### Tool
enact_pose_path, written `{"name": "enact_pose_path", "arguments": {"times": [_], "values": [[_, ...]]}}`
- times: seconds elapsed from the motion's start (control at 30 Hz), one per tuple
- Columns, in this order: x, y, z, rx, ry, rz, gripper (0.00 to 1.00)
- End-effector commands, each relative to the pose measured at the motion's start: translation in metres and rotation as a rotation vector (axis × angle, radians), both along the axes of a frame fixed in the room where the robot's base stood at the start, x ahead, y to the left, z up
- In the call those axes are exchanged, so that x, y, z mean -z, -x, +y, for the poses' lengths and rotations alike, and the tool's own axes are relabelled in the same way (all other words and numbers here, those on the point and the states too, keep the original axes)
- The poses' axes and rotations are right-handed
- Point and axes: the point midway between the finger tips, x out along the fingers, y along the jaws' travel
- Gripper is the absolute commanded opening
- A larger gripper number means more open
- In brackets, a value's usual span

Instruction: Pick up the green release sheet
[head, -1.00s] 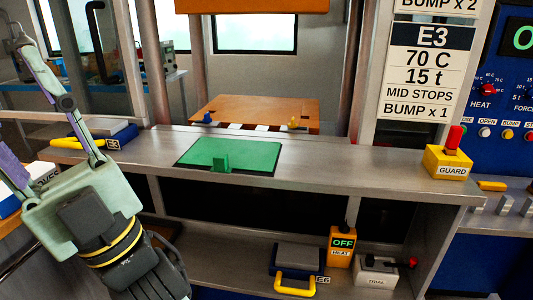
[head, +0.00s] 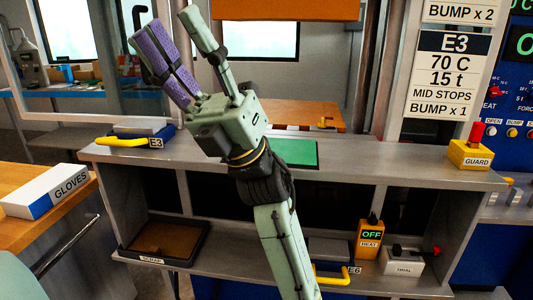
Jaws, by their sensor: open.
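The green release sheet (head: 298,152) lies flat on the grey ledge in front of the press. Its right part shows; my gripper and wrist hide its left part, including the upright green tab seen earlier. My gripper (head: 171,27) is open and empty, with one purple-padded finger and one pale green finger pointing up and left. In the picture its body overlaps the left side of the sheet. The fingertips are apart from the sheet, in front of the window and back wall.
The E3 tool with a yellow handle (head: 128,142) is on the ledge's left. A yellow guard block (head: 470,156) stands at its right end. Below are a scrap tray (head: 142,238), a heat box (head: 369,240) and another yellow-handled tool (head: 332,278). A gloves box (head: 40,192) is left.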

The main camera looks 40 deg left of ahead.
Motion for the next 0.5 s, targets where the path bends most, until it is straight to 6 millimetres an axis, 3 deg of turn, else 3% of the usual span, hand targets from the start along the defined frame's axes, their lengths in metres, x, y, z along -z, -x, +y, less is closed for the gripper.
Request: {"name": "enact_pose_path", "arguments": {"times": [0.03, 0.17, 0.27, 0.4, 0.5], "values": [[0.004, -0.017, 0.010, 0.164, -0.037, -0.137, 0.42], [0.036, -0.063, 0.040, 0.514, -0.062, -0.540, 0.42], [0.075, -0.122, 0.054, 0.708, -0.001, -0.859, 0.42], [0.129, -0.210, 0.039, 0.834, 0.162, -1.227, 0.42], [0.157, -0.257, 0.012, 0.846, 0.279, -1.399, 0.42]]}}
